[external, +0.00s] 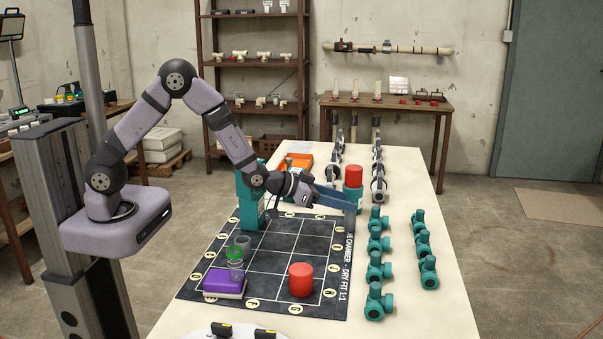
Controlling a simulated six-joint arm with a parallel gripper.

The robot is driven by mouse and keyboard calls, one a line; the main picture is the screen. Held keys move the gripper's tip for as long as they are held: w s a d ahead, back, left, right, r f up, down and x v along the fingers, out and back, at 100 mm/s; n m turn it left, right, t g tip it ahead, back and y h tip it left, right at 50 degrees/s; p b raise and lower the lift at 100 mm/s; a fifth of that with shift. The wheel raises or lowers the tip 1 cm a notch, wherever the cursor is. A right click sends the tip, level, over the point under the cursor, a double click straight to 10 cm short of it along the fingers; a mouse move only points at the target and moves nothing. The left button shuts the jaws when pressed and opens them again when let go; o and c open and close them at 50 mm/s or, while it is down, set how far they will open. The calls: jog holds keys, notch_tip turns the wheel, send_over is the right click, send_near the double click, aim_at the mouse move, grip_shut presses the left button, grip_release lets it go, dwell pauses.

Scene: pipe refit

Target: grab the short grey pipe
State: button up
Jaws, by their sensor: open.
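A short grey cylinder (243,243), which looks like the short grey pipe, stands on the dark gridded mat (285,228), left of the mat's middle. A green ring and a clear piece are just in front of it and partly overlap it. My gripper (347,207) is open, with long blue-grey fingers reaching right over the mat's far right part. It is well to the right of the grey cylinder and apart from it. Whether anything lies between the fingers is too small to tell.
A purple block (225,282) and a red cylinder (301,280) stand on the mat's near part. A teal block (251,205) stands at its far left. A red-topped teal cylinder (353,178) is just behind my gripper. Teal valves (378,271) line the table's right side.

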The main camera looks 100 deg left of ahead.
jog(key=shift+f, duration=0.35)
jog(key=shift+d+p+x, duration=0.1)
jog(key=shift+p+x, duration=0.5)
jog(key=shift+x, duration=1.2)
jog(key=shift+d+p+x, duration=0.15)
jog(key=shift+p+x, duration=0.45)
jog(key=shift+x, duration=1.2)
jog(key=shift+f, duration=0.15)
jog(key=c, duration=1.1)
